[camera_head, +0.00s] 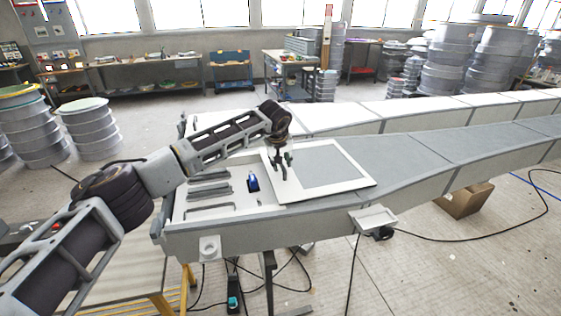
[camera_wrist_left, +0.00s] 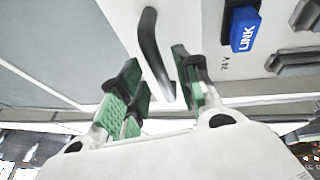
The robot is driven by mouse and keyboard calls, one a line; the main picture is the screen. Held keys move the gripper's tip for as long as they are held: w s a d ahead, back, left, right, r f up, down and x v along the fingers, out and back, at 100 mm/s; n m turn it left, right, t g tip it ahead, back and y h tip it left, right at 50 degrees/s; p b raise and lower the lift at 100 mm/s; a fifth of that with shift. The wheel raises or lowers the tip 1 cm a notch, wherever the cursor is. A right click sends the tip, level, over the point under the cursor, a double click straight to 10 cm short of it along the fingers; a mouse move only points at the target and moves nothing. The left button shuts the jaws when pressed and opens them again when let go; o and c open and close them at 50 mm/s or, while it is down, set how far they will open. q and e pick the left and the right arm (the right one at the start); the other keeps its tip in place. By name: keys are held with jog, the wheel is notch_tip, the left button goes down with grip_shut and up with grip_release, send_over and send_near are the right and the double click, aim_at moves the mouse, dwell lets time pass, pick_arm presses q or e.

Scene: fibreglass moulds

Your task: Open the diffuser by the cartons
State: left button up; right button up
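A white-framed grey panel (camera_head: 325,163), which may be the diffuser, lies flat on top of the long grey mould housing (camera_head: 300,214). My left gripper (camera_head: 282,162) is over the panel's left frame bar. In the left wrist view a dark curved handle (camera_wrist_left: 150,42) stands on a white surface. The green-padded fingers of my left gripper (camera_wrist_left: 157,72) are apart, one on each side of the handle's near end. I cannot tell whether either finger touches it. A brown carton (camera_head: 467,201) sits on the floor at the right, partly under the housing. My right gripper is not in view.
A blue block marked LINK (camera_wrist_left: 243,32) sits in the open white bay left of the panel; it also shows in the head view (camera_head: 253,184). Grey bars (camera_head: 209,190) lie beside it. Black cables (camera_head: 450,238) run over the floor. A second long housing (camera_head: 400,108) stands behind.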

pick_arm(q)
jog(key=v, duration=1.2)
dwell(0.4)
dwell(0.4)
